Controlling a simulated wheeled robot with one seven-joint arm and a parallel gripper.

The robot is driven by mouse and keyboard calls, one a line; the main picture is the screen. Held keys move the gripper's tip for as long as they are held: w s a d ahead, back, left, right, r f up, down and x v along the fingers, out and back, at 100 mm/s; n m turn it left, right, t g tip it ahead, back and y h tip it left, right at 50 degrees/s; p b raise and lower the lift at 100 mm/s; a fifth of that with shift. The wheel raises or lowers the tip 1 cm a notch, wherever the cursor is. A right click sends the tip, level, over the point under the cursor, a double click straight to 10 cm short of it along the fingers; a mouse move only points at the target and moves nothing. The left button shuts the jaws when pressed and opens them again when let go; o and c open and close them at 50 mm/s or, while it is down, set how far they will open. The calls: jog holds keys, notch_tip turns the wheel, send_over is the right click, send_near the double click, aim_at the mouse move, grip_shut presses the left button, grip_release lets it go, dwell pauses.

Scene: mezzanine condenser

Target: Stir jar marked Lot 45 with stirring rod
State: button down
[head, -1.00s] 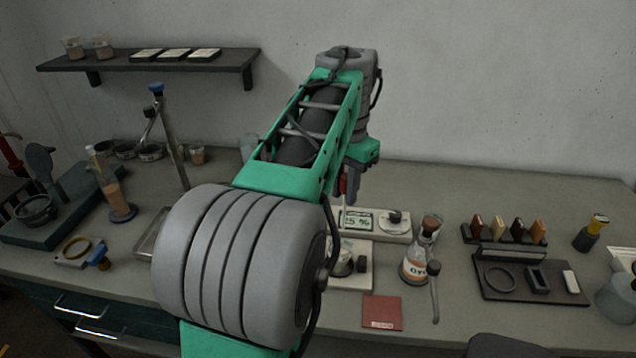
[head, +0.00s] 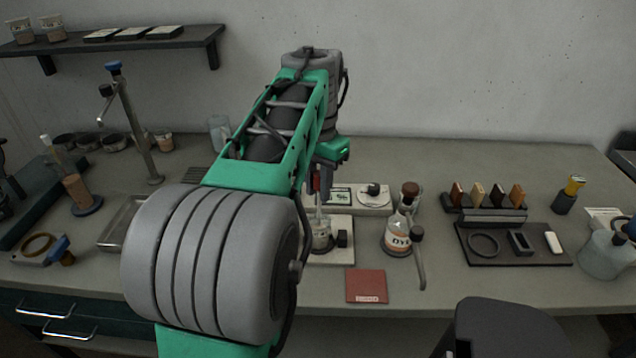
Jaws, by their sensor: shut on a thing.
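My gripper (head: 317,190) is mostly hidden behind the arm, above the middle of the bench. It is shut on a thin pale rod (head: 319,212), which points down toward a small glass jar (head: 321,237). The jar stands on a white plate (head: 340,255). The rod's lower end seems to be at or inside the jar's mouth, but I cannot tell which. No lot marking on the jar can be read at this size.
A conical flask with an orange label (head: 398,235) stands right of the jar, with a grey spoon-like tool (head: 420,262) beside it. A scale with a display (head: 358,197) is behind. A red pad (head: 367,286) lies in front. A dark tray (head: 515,245) is at right.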

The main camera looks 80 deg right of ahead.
aim_at(319, 204)
jog(key=shift+f+b, duration=1.4)
jog(key=shift+f, duration=1.2)
